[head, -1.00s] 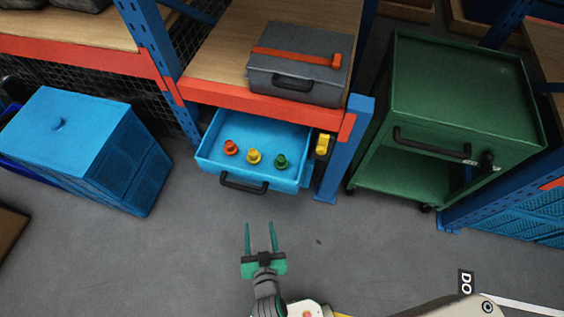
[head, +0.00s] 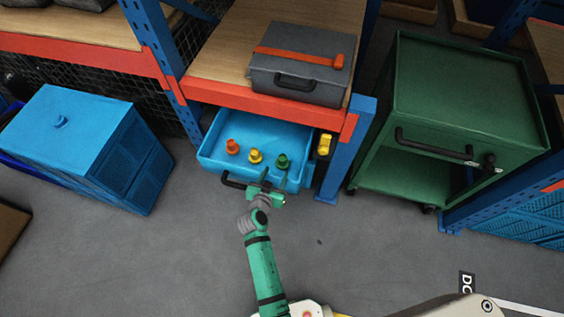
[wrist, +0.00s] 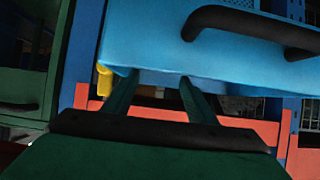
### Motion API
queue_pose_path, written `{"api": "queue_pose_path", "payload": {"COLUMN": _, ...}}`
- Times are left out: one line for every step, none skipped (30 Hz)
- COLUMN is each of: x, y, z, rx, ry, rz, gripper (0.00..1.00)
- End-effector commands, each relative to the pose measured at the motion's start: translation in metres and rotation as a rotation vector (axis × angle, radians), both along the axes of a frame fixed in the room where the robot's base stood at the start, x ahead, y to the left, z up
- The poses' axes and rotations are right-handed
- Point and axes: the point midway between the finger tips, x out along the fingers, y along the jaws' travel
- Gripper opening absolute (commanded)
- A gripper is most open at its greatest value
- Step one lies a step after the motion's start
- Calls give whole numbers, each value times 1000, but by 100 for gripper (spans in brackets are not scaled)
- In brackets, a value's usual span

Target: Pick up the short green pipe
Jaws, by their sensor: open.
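The short green pipe (head: 282,161) stands upright at the right in the open blue drawer (head: 215,150), in the head view. A yellow pipe (head: 255,157) and a red-orange pipe (head: 232,147) stand to its left. My gripper (head: 276,180) is open and empty at the drawer's front edge, just in front of the green pipe and apart from it. In the wrist view my two fingers (wrist: 155,92) show against the drawer's blue front (wrist: 170,50) and its dark handle (wrist: 245,25). The pipes are hidden in the wrist view.
A grey toolbox (head: 300,75) sits on the shelf above the drawer. A blue rack post (head: 345,150) with a yellow item (head: 325,144) stands to the right. A green cart (head: 465,90) is farther right, a blue crate (head: 85,150) at left. The floor in front is clear.

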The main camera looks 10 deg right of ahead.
Motion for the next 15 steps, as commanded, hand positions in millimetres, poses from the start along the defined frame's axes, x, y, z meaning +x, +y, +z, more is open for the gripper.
{"api": "queue_pose_path", "payload": {"x": 6, "y": -3, "z": -2, "rx": -1, "ry": -1, "rz": -1, "gripper": 52}}
{"api": "queue_pose_path", "payload": {"x": 10, "y": -6, "z": -4, "rx": -1, "ry": 0, "rz": -2, "gripper": 52}}
{"api": "queue_pose_path", "payload": {"x": 14, "y": -8, "z": -7, "rx": -1, "ry": -1, "rz": -1, "gripper": 52}}
{"api": "queue_pose_path", "payload": {"x": 18, "y": -10, "z": -10, "rx": -1, "ry": -1, "rz": -1, "gripper": 52}}
{"api": "queue_pose_path", "payload": {"x": 22, "y": -12, "z": -11, "rx": -1, "ry": -2, "rz": -1, "gripper": 52}}
{"api": "queue_pose_path", "payload": {"x": 25, "y": -15, "z": -15, "rx": -1, "ry": -1, "rz": -1, "gripper": 52}}
{"api": "queue_pose_path", "payload": {"x": 28, "y": -17, "z": -16, "rx": -1, "ry": -1, "rz": -1, "gripper": 52}}
{"api": "queue_pose_path", "payload": {"x": 31, "y": -18, "z": -18, "rx": -1, "ry": -1, "rz": -1, "gripper": 52}}
{"api": "queue_pose_path", "payload": {"x": 34, "y": -20, "z": -19, "rx": -1, "ry": -1, "rz": 0, "gripper": 52}}
{"api": "queue_pose_path", "payload": {"x": 35, "y": -21, "z": -21, "rx": -1, "ry": -1, "rz": 0, "gripper": 52}}
{"api": "queue_pose_path", "payload": {"x": 36, "y": -21, "z": -21, "rx": -1, "ry": -1, "rz": 0, "gripper": 52}}
{"api": "queue_pose_path", "payload": {"x": 38, "y": -22, "z": -22, "rx": -1, "ry": -1, "rz": 0, "gripper": 52}}
{"api": "queue_pose_path", "payload": {"x": 39, "y": -23, "z": -23, "rx": -1, "ry": -1, "rz": 0, "gripper": 52}}
{"api": "queue_pose_path", "payload": {"x": 40, "y": -23, "z": -24, "rx": 0, "ry": 0, "rz": 0, "gripper": 52}}
{"api": "queue_pose_path", "payload": {"x": 43, "y": -24, "z": -25, "rx": 0, "ry": -1, "rz": 1, "gripper": 52}}
